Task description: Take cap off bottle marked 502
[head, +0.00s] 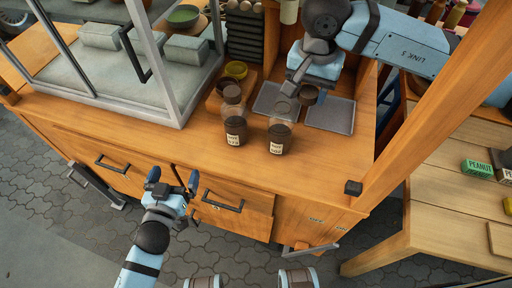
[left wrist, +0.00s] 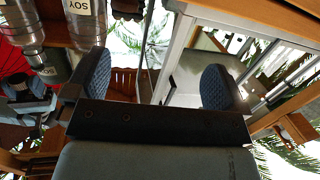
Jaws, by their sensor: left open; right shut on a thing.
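Two clear bottles with dark contents stand upright on the wooden counter: the left bottle (head: 235,127) and the right bottle (head: 280,131). Their labels are too small to read in the head view; in the left wrist view the visible labels seem to read SOY, on a near bottle (left wrist: 84,24) and another behind it. My right gripper (head: 301,92) is shut on a small dark round cap (head: 309,95), just above and right of the right bottle. My left gripper (head: 172,183) is open and empty, in front of the counter; its fingers also frame the left wrist view (left wrist: 157,88).
Two grey trays (head: 330,116) lie behind the right bottle. A glass case (head: 130,60) stands at the left. A wooden post rises at the right.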

